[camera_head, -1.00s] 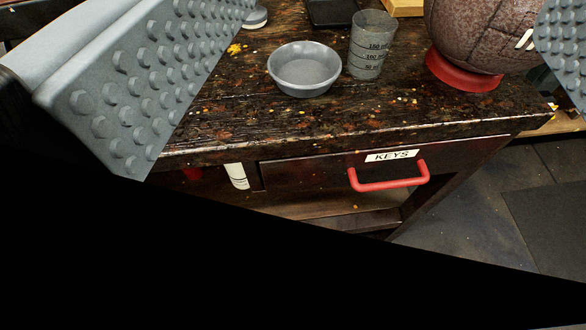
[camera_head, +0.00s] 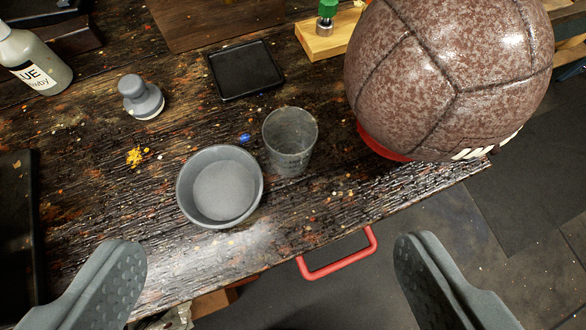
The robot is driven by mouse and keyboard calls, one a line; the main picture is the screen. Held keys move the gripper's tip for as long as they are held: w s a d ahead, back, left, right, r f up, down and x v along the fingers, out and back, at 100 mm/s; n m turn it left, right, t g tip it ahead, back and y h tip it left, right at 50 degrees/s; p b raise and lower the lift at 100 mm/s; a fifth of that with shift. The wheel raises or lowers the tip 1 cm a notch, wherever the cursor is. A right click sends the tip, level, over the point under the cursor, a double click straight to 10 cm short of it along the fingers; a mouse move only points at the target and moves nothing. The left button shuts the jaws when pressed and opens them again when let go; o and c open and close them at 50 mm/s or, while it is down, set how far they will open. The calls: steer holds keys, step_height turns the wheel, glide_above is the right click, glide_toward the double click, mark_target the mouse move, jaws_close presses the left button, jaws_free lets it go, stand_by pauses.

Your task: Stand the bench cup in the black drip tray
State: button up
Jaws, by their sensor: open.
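The bench cup, a clear grey measuring cup (camera_head: 289,142), stands upright on the dark, paint-flecked bench (camera_head: 160,215), near its front edge. The black drip tray (camera_head: 243,70) is a flat square tray lying on the bench behind the cup and slightly left; nothing is in it. My gripper (camera_head: 262,282) is open, with its two grey studded fingers wide apart at the bottom of the view.
A grey bowl (camera_head: 220,187) sits close to the cup's left. A large brown leather ball (camera_head: 448,75) on a red ring (camera_head: 380,145) stands to the right. A grey knobbed stamp (camera_head: 141,98), a glue bottle (camera_head: 33,65) and a wooden block (camera_head: 326,38) are also on the bench. A red drawer handle (camera_head: 337,262) juts from the front.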

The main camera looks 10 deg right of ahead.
steer(key=w+g, duration=0.4)
steer(key=w, duration=0.4)
steer(key=g, duration=0.1)
glide_toward(290, 129)
steer(key=shift+s+x, duration=0.15)
steer(key=shift+x, duration=0.6)
steer(key=shift+s+x, duration=0.2)
steer(key=shift+x, duration=0.55)
steer(key=shift+f, duration=0.15)
steer(key=shift+c, duration=0.4)
steer(key=c, duration=1.3)
step_height(290, 129, up, 10)
steer(key=shift+r, duration=0.1)
steer(key=shift+c, duration=0.2)
